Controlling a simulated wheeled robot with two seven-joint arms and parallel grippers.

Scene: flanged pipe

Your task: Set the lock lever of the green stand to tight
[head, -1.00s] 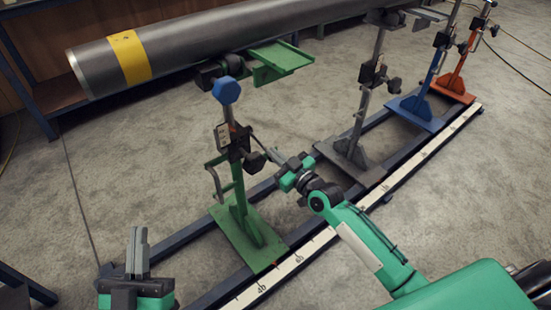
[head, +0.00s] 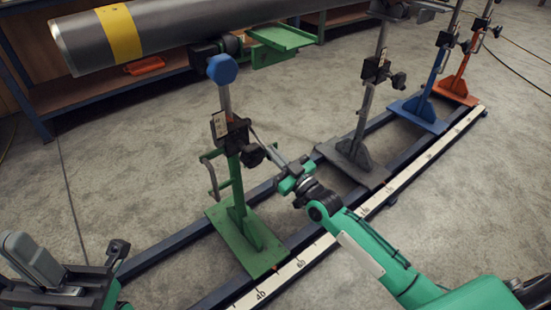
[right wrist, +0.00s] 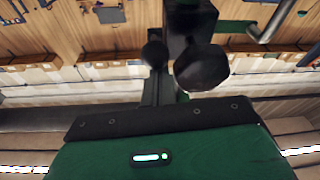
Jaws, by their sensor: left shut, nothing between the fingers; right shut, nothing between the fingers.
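The green stand (head: 238,195) stands upright on the rail, with a black clamp block (head: 233,136) on its post and a blue knob on top (head: 222,68). A thin dark lever (head: 257,138) seems to slope down from the block toward my right gripper (head: 270,152). That gripper is shut and empty, close beside the block; contact cannot be told. In the right wrist view, the shut fingers (right wrist: 158,88) reach up toward a small dark ball (right wrist: 154,53), beside a larger black knob (right wrist: 202,68). My left gripper (head: 30,255) is shut and empty at the lower left, away from the stand.
A grey pipe (head: 200,25) with a yellow band (head: 119,33) lies above the stand. Grey (head: 356,150), blue (head: 420,108) and orange (head: 457,85) stands follow along the rail. A white scale strip (head: 315,252) runs in front.

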